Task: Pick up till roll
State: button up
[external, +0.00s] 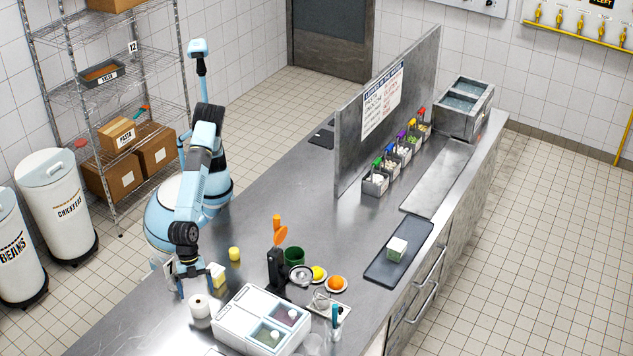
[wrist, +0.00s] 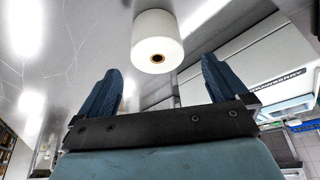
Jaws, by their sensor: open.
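The till roll (external: 199,306) is a white paper roll standing on the steel counter, left of the white two-section box. In the wrist view the till roll (wrist: 157,42) shows its round end with a dark brown core, beyond the fingertips and between their lines. My gripper (external: 190,284) is just behind the roll in the external view. In the wrist view my gripper (wrist: 164,85) has two blue fingers spread wide, with nothing between them. The fingers do not appear to touch the roll.
The white two-section box (external: 238,326) stands close to the roll's right. A yellow-and-white block (external: 217,277) and a yellow cylinder (external: 235,254) are behind it. A black stand (external: 275,268) and green cup (external: 294,256) are further right. The counter left of the roll is clear.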

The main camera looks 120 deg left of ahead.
aim_at(198, 301)
jog(key=shift+x, duration=3.7)
jog(key=shift+s, duration=0.1)
jog(key=c, duration=1.1)
